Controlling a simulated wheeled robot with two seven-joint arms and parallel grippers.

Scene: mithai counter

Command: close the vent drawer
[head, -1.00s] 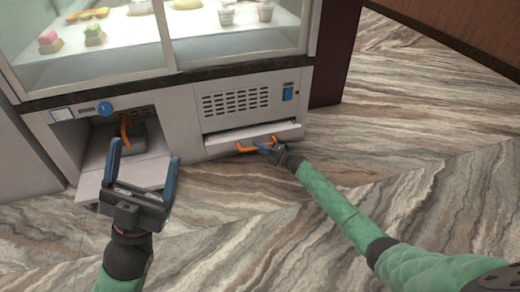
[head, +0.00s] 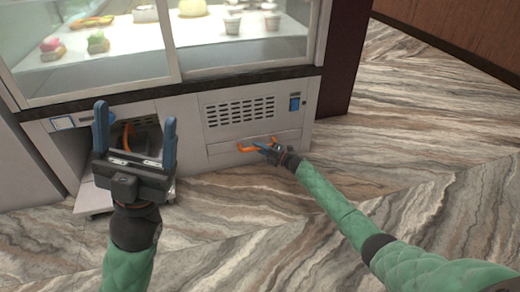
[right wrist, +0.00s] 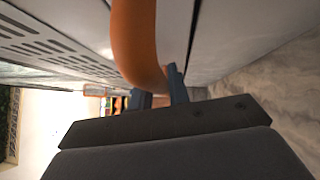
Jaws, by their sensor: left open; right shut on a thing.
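The vent drawer (head: 225,158) sits low in the white counter, below the slotted vent grille (head: 240,112). Its front now looks flush, or nearly flush, with the counter face. My right gripper (head: 266,150) is shut on the drawer's orange handle (head: 248,148). In the right wrist view the orange handle (right wrist: 138,45) runs down between the blue fingers (right wrist: 160,90) of my right gripper. My left gripper (head: 135,135) is open and empty, held in front of the left part of the counter.
Left of the drawer, an open compartment with another orange handle (head: 128,135) is partly hidden by my left gripper. A pale panel (head: 90,198) sticks out at its foot. A glass display case (head: 100,60) with sweets is above. The marbled floor (head: 400,130) is clear at right.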

